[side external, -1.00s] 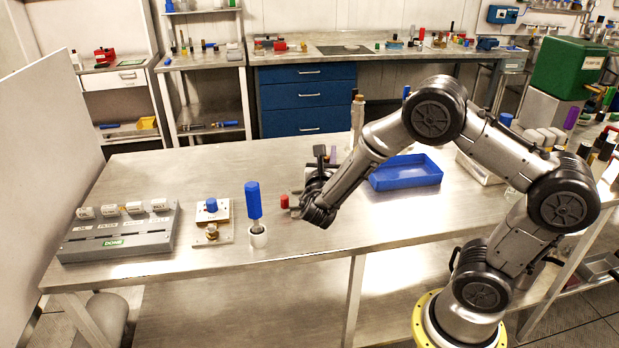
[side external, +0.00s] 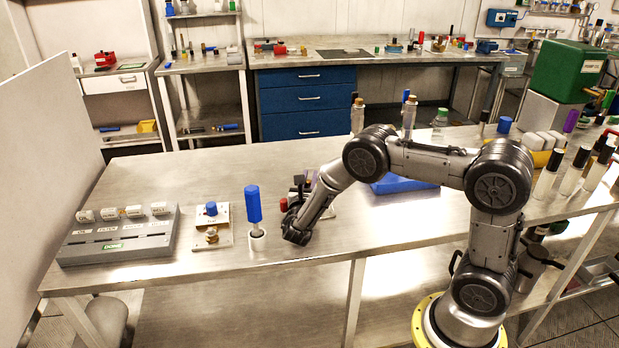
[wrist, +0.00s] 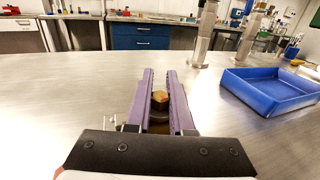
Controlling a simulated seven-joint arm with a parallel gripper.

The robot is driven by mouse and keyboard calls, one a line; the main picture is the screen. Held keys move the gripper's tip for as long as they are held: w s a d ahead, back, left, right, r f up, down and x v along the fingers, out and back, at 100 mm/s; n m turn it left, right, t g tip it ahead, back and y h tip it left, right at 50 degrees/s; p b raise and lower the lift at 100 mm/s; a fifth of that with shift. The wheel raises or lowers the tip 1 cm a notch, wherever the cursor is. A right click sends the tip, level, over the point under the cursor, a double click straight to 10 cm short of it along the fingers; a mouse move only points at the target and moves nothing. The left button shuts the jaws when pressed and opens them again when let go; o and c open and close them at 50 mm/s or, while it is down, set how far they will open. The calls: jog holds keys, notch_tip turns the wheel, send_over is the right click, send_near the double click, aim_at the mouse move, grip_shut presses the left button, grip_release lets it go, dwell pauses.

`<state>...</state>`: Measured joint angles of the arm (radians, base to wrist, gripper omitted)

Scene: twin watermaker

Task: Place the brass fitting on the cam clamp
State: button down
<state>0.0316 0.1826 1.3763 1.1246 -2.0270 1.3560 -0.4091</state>
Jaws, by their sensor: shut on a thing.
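My gripper (wrist: 160,92) has its two purple fingers shut on a brass fitting (wrist: 160,97), whose brass top shows between them in the wrist view. Its lower part looks dark and is partly hidden. In the side view my gripper (side external: 303,183) is low over the middle of the table, pointing to the back, and the held fitting cannot be made out. A pale plate (side external: 224,238) with a blue knob (side external: 211,208) and a brass-coloured part (side external: 211,235) lies to the left; it looks like the cam clamp. My gripper is apart from it.
A blue-handled tool (side external: 253,205) stands upright in a white cup (side external: 257,240) between the plate and my gripper. A red object (side external: 284,204) is close beside my gripper. A grey labelled rack (side external: 120,242) is far left. A blue tray (wrist: 270,98) is to the right.

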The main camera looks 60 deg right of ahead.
jog(key=c, duration=1.2)
grip_release()
jog(key=shift+f, duration=0.1)
jog(key=shift+c, duration=0.2)
jog(key=o, duration=0.4)
jog(key=shift+o, duration=0.2)
